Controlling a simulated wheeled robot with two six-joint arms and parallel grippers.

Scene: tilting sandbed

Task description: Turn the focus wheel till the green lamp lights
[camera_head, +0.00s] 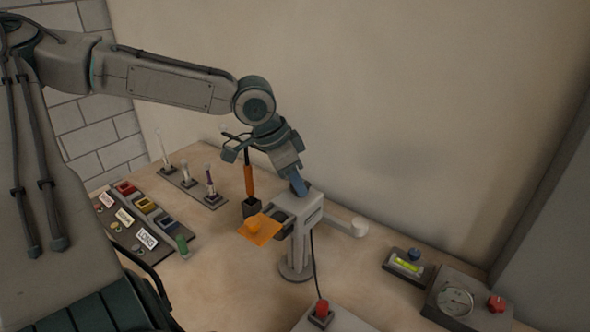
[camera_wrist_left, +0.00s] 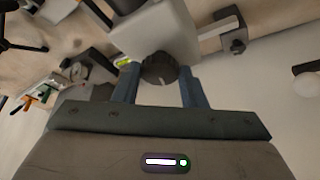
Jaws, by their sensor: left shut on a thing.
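The grey stand-mounted device (camera_head: 311,212) stands on the table, with a round base and an upright post. The focus wheel (camera_wrist_left: 159,68), a dark ribbed knob, sits on the device's grey housing (camera_wrist_left: 155,32) in the left wrist view. My left gripper (camera_wrist_left: 159,84) has its two blue fingers on either side of the wheel and is shut on it. In the head view the left gripper (camera_head: 298,187) comes down from above onto the device's back, and the wheel is hidden there. A green light (camera_wrist_left: 184,162) glows beside a white bar on the near grey body, apparently my gripper's own. I cannot make out a lamp on the device.
An orange plate (camera_head: 260,229) lies left of the device, near an orange-handled tool (camera_head: 249,180) in a dark block. A red button (camera_head: 321,309) is in front. A spirit level (camera_head: 407,264) and dial gauge (camera_head: 455,301) stand right. A tray (camera_head: 178,253) and tube rack (camera_head: 190,183) stand left.

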